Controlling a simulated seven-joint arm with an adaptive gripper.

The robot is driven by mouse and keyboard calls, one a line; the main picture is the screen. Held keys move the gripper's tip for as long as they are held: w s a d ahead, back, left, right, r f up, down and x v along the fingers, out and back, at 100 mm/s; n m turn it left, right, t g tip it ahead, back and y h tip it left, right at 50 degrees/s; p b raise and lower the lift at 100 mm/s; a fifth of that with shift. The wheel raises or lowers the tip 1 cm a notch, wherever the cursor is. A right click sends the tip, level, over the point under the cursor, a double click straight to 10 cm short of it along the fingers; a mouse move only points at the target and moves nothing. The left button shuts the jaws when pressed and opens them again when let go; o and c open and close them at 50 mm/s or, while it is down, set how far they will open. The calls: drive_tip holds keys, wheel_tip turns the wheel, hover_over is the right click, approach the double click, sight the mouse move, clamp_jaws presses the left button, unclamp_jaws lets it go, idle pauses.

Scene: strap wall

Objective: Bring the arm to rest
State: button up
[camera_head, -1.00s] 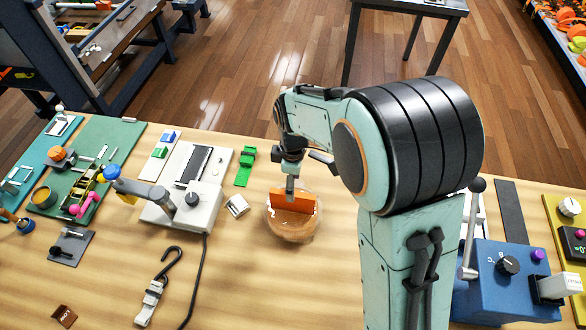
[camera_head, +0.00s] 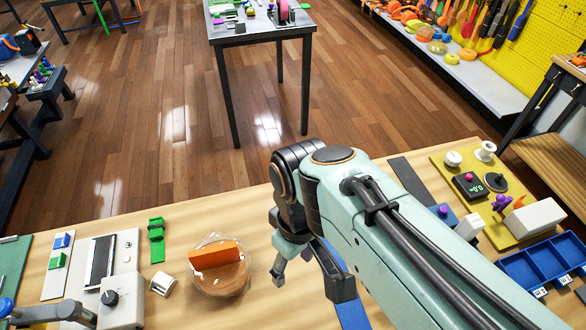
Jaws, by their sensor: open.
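My gripper (camera_head: 279,277) is in the head view, above the wooden bench (camera_head: 205,312), just right of a round clear bowl (camera_head: 222,290) with an orange block (camera_head: 214,254) standing in it. The jaws are small here and partly turned away; they are open, with nothing seen between them. My arm reaches in from the lower right, folded at the joint above the bench's far edge. The arm hides part of the bench behind it.
Left of the bowl are a small white part (camera_head: 163,283), a green clip (camera_head: 156,240) and a grey-white device (camera_head: 121,300). At right are a yellow board (camera_head: 476,215) and a blue tray (camera_head: 540,262). A blue strip lies under my gripper's right side.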

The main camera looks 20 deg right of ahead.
drive_tip(key=s+d+m, duration=0.2)
drive_tip(key=s+m, duration=0.2)
drive_tip(key=s, duration=0.2)
drive_tip(key=shift+f, duration=0.4)
idle(0.7)
